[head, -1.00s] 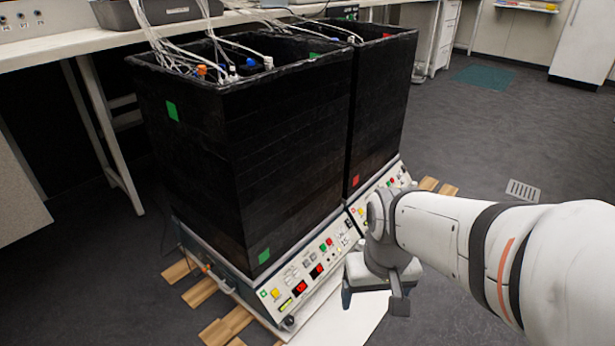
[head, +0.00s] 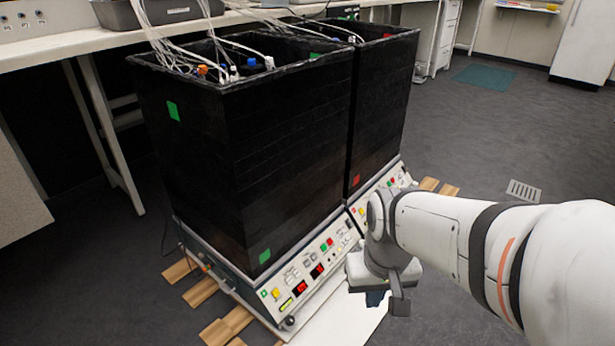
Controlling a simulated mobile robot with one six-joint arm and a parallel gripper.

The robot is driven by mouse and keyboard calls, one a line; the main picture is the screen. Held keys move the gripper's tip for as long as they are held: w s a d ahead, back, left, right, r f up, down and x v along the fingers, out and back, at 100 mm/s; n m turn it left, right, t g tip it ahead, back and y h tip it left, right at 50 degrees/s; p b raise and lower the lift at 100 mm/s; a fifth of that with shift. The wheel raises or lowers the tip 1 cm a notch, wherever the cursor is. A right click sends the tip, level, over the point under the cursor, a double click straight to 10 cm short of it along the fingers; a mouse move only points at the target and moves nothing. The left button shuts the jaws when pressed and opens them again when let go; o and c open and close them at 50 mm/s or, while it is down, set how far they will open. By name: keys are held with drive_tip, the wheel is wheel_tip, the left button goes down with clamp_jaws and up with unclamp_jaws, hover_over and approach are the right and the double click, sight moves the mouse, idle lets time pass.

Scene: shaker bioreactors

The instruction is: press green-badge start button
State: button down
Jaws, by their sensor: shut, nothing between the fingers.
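The near shaker has a tall black box (head: 240,170) with green patches (head: 265,256) on it. Its sloped white control panel (head: 284,283) carries a small green badge (head: 264,293) at its left end. A green button (head: 330,242) and a red button (head: 323,247) sit side by side toward the panel's upper right. Labels on them are too small to read. My gripper (head: 386,299) points down, shut and empty, in front of and to the right of this panel, apart from the buttons.
A second shaker with a black box (head: 384,100) and red patches (head: 356,180) stands behind to the right; my arm covers part of its panel. Wooden slats (head: 228,325) lie under the shakers. A white bench (head: 75,43) runs behind. Open floor lies to the right.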

idle(0.7)
wheel_tip(320, 180, up, 3)
drive_tip(key=p, duration=0.3)
drive_tip(key=shift+r, duration=0.2)
